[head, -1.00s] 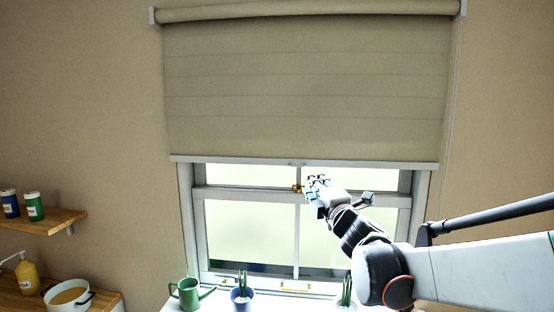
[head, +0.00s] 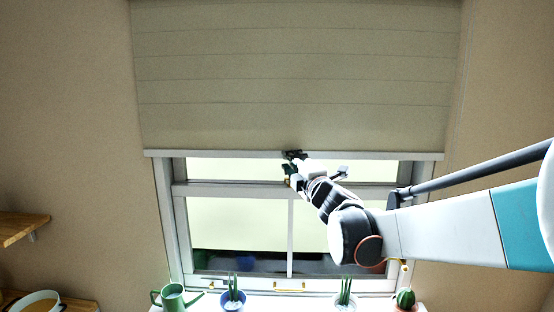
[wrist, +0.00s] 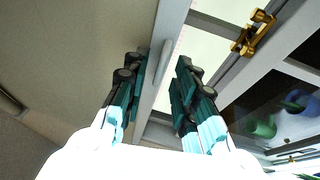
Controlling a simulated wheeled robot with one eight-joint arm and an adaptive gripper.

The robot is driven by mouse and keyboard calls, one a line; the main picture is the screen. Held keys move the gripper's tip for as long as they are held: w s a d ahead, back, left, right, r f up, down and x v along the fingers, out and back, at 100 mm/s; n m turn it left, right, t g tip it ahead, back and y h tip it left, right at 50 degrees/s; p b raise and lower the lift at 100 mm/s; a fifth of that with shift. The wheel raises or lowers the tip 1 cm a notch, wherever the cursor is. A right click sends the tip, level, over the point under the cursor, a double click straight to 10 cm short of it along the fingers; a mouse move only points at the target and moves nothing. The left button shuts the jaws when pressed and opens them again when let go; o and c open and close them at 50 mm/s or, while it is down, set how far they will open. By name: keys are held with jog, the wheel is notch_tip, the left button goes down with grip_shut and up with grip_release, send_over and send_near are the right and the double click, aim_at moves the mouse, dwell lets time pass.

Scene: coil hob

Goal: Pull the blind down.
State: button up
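The beige blind (head: 290,70) hangs over the upper part of the window, and its pale bottom bar (head: 210,154) is above the window's middle rail. In the wrist view the bar (wrist: 171,18) runs steeply between my fingers, with a small pale pull tab (wrist: 164,62) at its middle. My gripper (head: 290,162) is at the middle of the bar; in the wrist view its gripper fingers (wrist: 160,82) are spread, one on each side of the tab. A gap shows between the tab and the right finger. Whether the left finger touches the bar is unclear.
A brass window latch (wrist: 252,34) is close to the right finger. On the sill below are a green watering can (head: 173,298), potted plants (head: 233,296) and a cactus (head: 405,298). A wooden shelf (head: 20,227) is at the left.

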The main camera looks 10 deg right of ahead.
jog(key=shift+s+r, duration=0.1)
grip_shut()
notch_tip(320, 180, down, 36)
jog(key=b, duration=2.3)
jog(key=shift+b, duration=0.4)
jog(key=shift+s+d+f, duration=0.1)
jog(key=shift+f, duration=0.1)
